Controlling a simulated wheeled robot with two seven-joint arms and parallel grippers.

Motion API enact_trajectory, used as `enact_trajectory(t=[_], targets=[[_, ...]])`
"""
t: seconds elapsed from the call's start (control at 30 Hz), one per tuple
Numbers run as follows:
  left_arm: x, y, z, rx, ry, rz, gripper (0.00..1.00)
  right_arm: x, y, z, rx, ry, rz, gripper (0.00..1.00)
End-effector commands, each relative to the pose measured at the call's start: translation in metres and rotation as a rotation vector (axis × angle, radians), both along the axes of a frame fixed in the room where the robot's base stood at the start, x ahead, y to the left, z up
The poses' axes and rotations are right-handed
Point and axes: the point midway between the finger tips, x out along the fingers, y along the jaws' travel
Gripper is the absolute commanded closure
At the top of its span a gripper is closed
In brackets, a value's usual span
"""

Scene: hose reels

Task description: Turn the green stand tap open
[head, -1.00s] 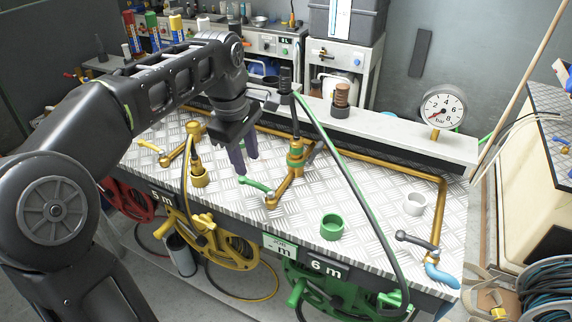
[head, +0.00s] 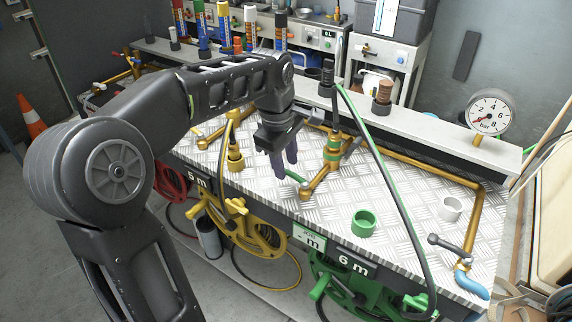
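The fingertips are at the lever's free end, and the near finger hides that end. I cannot tell whether they touch it. My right gripper is out of view.
A yellow-banded tap (head: 235,160) stands left of my gripper. A green hose (head: 385,185) arches across on the right. Bare plate lies between.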

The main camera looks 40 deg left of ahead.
Motion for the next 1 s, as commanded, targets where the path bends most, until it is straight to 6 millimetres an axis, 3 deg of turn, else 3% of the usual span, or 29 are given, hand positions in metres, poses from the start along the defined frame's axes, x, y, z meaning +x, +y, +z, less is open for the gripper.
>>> enact_trajectory(t=[0.13, 0.4, 0.83, 1.0], targets=[[0.0017, 0.0003, -0.0106, 0.000, 0.001, 0.001, 0.65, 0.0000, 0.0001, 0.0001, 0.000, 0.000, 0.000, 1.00], [0.0020, 0.0003, -0.0117, 0.000, 0.000, 0.001, 0.65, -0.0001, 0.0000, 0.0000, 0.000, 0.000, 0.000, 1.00], [0.0022, 0.0002, -0.0114, 0.000, -0.001, 0.000, 1.00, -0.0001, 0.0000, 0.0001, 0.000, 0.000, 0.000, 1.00], [0.0022, 0.0002, -0.0114, 0.000, -0.001, 0.000, 1.00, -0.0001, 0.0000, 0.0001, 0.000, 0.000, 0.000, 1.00]])
